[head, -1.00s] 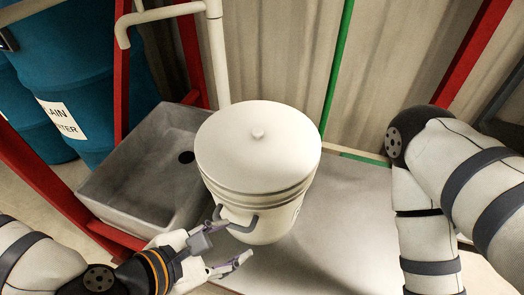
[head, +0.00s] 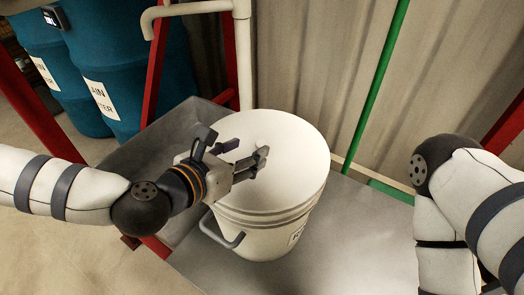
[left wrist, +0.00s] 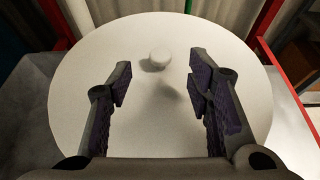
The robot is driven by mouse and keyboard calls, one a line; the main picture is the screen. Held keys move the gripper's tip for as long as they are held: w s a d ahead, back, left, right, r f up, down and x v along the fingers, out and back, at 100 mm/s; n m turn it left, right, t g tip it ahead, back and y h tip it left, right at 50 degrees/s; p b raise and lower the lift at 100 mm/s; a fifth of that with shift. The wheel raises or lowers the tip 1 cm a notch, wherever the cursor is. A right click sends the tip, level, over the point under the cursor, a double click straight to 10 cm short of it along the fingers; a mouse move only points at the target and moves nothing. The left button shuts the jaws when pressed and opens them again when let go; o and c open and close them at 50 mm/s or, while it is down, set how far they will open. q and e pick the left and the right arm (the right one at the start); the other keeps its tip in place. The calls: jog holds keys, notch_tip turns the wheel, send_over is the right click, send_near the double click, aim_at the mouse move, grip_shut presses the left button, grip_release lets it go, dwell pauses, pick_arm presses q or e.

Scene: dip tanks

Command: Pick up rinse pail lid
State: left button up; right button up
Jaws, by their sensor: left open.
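The rinse pail lid (head: 290,140) is a round white disc lying flat on top of the white rinse pail (head: 262,240). In the left wrist view the lid (left wrist: 160,110) fills most of the picture, with its small round knob (left wrist: 160,58) near the far side. My left gripper (head: 262,160) is over the lid, its fingers spread and pointing at the knob. In the left wrist view nothing lies between its fingers (left wrist: 160,85) at the tips; the knob stands just beyond them. In the head view the fingers partly hide the knob. My right gripper is out of view.
The pail stands on a grey metal surface (head: 340,245). A grey sink (head: 130,158) is left of it, under a pale pipe (head: 243,60). Blue drums (head: 125,80), red frame posts and a green pole (head: 375,90) stand around. The grey surface right of the pail is clear.

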aim_at(263, 141)
pick_arm(q)
jog(key=x, duration=0.4)
jog(key=shift+w+d+f, duration=0.1)
jog(key=shift+w+d, duration=0.15)
grip_shut()
